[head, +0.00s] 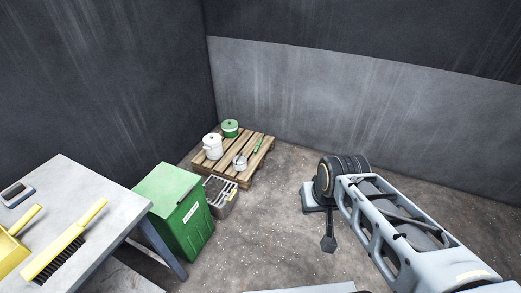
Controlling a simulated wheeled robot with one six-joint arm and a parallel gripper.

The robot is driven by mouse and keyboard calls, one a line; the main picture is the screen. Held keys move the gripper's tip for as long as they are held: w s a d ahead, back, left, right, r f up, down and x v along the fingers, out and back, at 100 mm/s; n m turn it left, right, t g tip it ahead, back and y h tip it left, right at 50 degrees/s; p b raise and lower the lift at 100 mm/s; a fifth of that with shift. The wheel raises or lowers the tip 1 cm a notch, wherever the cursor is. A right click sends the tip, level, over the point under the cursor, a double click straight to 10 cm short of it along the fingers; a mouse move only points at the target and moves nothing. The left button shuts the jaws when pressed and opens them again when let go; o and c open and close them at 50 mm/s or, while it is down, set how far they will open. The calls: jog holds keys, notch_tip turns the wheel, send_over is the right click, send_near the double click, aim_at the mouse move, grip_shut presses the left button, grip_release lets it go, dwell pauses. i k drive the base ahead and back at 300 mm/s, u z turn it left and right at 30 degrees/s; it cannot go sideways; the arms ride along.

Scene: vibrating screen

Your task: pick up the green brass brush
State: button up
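A slim green-handled tool (258,145) lies near the right edge of a wooden pallet (233,180) in the far corner. It may be the green brass brush, but it is too small for me to make out bristles. My arm comes in from the lower right. A dark end piece (328,243), which looks like my gripper, hangs below the arm's far joint, over the floor to the right of the pallet and apart from it. Its fingers cannot be told apart.
The pallet also holds a white pot (213,147), a green pot (230,128) and a small metal pan (240,161). A grey crate (222,198) and green bin (180,208) stand in front. The left table (75,180) holds a yellow brush (67,243). The right floor is clear.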

aim_at(255, 151)
jog(key=z, duration=0.65)
jog(key=i, duration=2.8)
jog(key=u, duration=1.25)
jog(key=i, duration=0.95)
jog(key=u, duration=0.7)
